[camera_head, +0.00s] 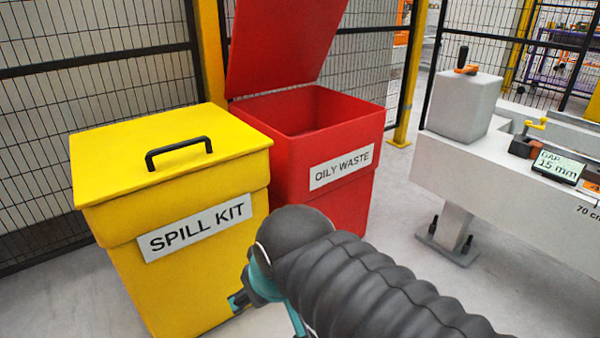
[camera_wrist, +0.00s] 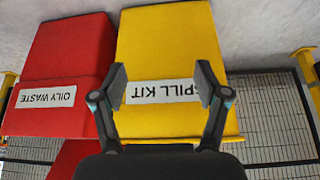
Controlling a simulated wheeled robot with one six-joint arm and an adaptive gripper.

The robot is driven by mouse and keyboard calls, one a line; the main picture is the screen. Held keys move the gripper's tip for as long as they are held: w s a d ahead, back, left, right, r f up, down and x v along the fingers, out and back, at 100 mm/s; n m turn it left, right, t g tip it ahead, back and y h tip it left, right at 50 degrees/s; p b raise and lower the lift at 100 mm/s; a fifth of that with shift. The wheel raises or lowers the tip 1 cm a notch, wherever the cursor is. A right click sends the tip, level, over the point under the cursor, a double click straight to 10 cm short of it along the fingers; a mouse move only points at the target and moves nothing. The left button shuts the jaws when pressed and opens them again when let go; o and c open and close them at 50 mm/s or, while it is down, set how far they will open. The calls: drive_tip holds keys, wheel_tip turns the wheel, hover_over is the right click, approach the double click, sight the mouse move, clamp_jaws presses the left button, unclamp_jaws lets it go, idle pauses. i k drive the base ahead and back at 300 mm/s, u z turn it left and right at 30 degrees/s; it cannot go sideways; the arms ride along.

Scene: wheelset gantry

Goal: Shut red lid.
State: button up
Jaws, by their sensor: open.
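The red lid (camera_head: 283,42) stands raised and tilted back at the rear of the red OILY WASTE bin (camera_head: 340,140), and its top is cut off by the frame. The bin's mouth is open and no contents show. In the wrist view, which is upside down, the red bin (camera_wrist: 62,50) is at left, with a red panel, probably the lid, low in the picture. My gripper (camera_wrist: 163,83) is open and empty, facing the SPILL KIT label of the yellow bin. In the head view my arm hides most of the gripper.
The yellow SPILL KIT bin (camera_head: 175,200) stands shut beside the red bin, with a black handle (camera_head: 178,152) on top. A mesh fence (camera_head: 90,80) runs behind. A light grey gantry base (camera_head: 480,175) stands at right. Floor between is clear.

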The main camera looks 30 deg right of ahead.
sight(276, 44)
drive_tip(key=k, duration=0.3)
drive_tip(key=z, duration=1.05)
drive_tip(key=i, duration=1.65)
drive_tip(key=u, duration=0.85)
